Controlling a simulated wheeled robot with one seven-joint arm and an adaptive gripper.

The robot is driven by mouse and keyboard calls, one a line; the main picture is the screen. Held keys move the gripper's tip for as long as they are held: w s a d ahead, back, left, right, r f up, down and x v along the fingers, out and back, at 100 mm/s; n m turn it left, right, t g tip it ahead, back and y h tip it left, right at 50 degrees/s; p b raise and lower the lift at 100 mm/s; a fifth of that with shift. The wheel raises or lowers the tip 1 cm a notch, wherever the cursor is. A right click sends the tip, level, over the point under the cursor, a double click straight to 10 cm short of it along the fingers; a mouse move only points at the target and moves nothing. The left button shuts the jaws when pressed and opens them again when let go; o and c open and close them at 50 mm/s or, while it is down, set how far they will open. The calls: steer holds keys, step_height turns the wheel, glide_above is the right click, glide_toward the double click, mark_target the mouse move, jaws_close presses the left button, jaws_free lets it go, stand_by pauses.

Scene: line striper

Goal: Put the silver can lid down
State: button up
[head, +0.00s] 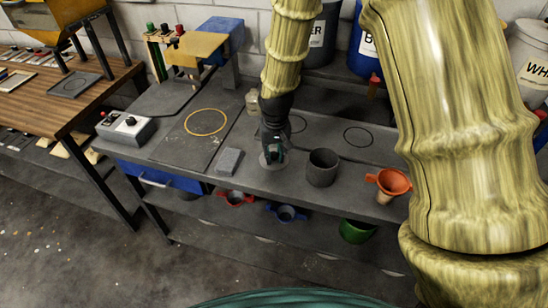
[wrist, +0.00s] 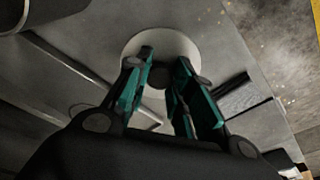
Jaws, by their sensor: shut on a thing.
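The silver can lid (wrist: 188,45) is a round pale disc with a dark knob (wrist: 160,76) in its middle. My gripper (wrist: 160,85) has its green-padded fingers on both sides of the knob and is shut on it. In the head view my gripper (head: 275,153) is low over the grey bench, and the edge of the lid (head: 265,160) shows beneath it. I cannot tell whether the lid touches the bench top. A dark open can (head: 322,168) stands upright just right of my gripper, apart from the lid.
The grey bench (head: 185,155) carries a grey block (head: 229,162) left of the lid, a small jar (head: 252,101) behind, and an orange funnel (head: 390,184) at the right front. Drawn circles (head: 357,137) mark bare bench behind the can. Coloured funnels (head: 286,214) hang below the front edge.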

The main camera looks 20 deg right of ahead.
mark_target(274, 156)
steer(key=shift+s+f+p, duration=0.1)
steer(key=shift+f+p, duration=0.25)
steer(key=shift+f, duration=0.1)
steer(key=shift+f+p, duration=0.5)
steer(key=shift+f, duration=0.75)
steer(key=shift+f, duration=0.2)
steer(key=o, duration=0.9)
steer(key=shift+o, duration=0.2)
steer(key=shift+r, duration=0.1)
step_height(274, 156, up, 12)
steer(key=s+b, duration=0.1)
steer(key=b, duration=0.3)
steer(key=shift+s, duration=0.15)
steer(key=shift+a, duration=0.1)
